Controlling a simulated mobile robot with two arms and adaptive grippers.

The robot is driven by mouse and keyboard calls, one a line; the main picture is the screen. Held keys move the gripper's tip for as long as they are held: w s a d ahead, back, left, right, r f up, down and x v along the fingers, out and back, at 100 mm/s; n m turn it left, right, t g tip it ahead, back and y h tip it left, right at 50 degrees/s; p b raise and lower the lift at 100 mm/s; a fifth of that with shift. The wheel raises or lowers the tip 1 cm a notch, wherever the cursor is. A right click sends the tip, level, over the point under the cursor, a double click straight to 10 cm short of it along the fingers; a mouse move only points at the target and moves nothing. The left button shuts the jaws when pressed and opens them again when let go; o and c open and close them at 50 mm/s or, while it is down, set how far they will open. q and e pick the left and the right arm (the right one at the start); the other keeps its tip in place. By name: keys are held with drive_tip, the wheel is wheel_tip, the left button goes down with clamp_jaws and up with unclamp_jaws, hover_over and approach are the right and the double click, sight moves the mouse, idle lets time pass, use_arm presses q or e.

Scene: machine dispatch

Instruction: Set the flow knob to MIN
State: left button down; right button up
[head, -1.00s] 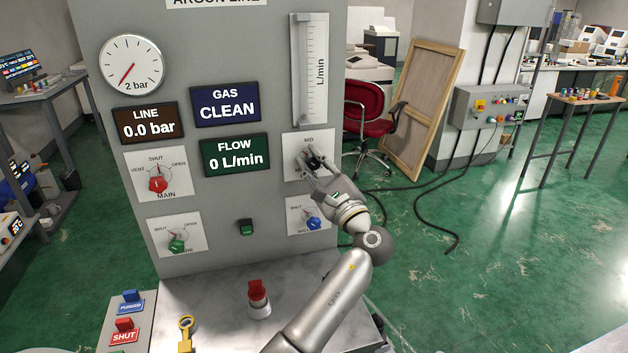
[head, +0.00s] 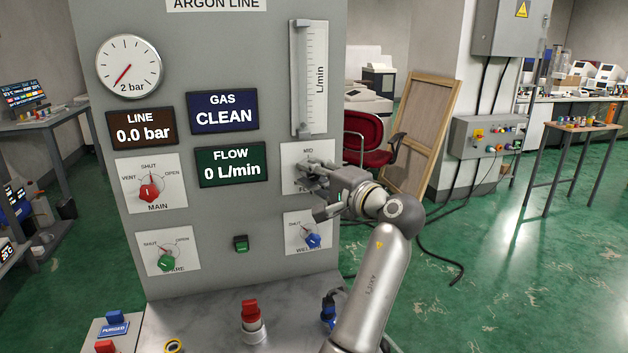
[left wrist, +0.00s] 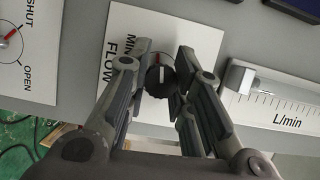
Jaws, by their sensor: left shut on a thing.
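The flow knob (left wrist: 160,80) is black with a white line, on a white plate marked FLOW and MIN in the left wrist view. The white line runs roughly up and down in that picture, and I cannot tell its exact setting. My left gripper (left wrist: 166,72) has its fingers on both sides of the knob and is shut on it. In the head view, my left gripper (head: 316,178) reaches the flow plate (head: 292,160) and hides the knob. The MID mark shows above it. The FLOW display (head: 232,166) reads 0 L/min. My right gripper is not in view.
The flow tube (head: 313,80) stands just above the flow plate. The blue knob (head: 313,241) is close below my gripper. The red MAIN knob (head: 150,190), green knob (head: 165,263) and green button (head: 241,244) are to the left. A red switch (head: 251,312) stands on the ledge.

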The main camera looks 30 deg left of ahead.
use_arm(q)
drive_tip(key=n+h, duration=0.2)
drive_tip(key=n, duration=0.1)
drive_tip(key=shift+n, duration=0.4)
drive_tip(key=n+h, duration=0.1)
drive_tip(key=n, duration=0.2)
drive_tip(key=shift+f+n+t+h, duration=0.1)
drive_tip(key=shift+n+t+h, duration=0.2)
drive_tip(key=shift+h, duration=0.1)
drive_tip(key=c, duration=1.3)
unclamp_jaws()
drive_tip(key=shift+o, duration=0.3)
